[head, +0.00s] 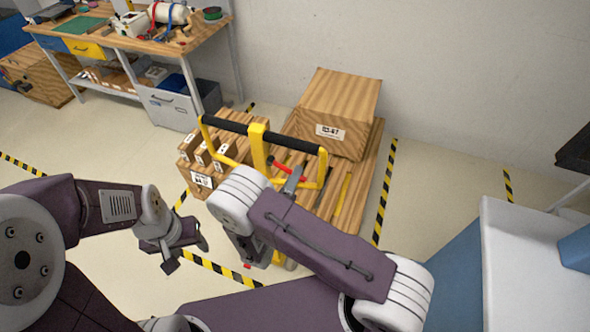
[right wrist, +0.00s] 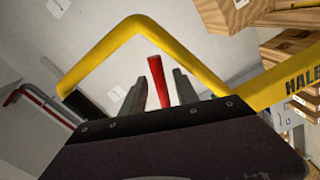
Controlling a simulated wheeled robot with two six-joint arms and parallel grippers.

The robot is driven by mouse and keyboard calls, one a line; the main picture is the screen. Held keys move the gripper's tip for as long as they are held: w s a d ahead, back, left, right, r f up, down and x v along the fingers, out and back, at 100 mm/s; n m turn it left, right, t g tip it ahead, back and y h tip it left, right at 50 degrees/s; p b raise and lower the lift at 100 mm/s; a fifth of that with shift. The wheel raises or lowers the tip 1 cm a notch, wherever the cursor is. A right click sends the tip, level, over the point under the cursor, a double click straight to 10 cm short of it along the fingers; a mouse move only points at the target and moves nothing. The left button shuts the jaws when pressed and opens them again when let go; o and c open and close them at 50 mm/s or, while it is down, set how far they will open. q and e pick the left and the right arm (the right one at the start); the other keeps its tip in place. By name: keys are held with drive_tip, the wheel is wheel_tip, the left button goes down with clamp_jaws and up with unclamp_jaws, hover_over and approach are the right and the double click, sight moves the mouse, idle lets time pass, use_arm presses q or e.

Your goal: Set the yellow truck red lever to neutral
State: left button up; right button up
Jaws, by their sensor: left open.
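The yellow truck (head: 258,148) has an upright yellow loop handle with a black grip bar. Its red lever (head: 288,170) sits inside the loop. In the right wrist view the red lever (right wrist: 158,80) stands between the two fingers of my right gripper (right wrist: 158,88), with a gap on each side. In the head view my right gripper (head: 293,180) is at the lever, partly hidden by its own arm. The yellow loop (right wrist: 140,28) arches around the fingers in the wrist view. My left gripper (head: 186,246) is open and empty, low over the floor left of the truck.
Wooden boxes (head: 335,105) stand on a pallet (head: 360,185) around the truck. A workbench (head: 140,42) with tools is at the back left. A white table (head: 530,270) is at the right. Striped tape (head: 385,190) marks the floor, which is clear at the left.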

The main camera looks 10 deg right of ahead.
drive_tip(key=shift+w+d, duration=0.45)
drive_tip(key=shift+w, duration=0.15)
drive_tip(key=shift+a, duration=0.1)
clamp_jaws()
idle(0.9)
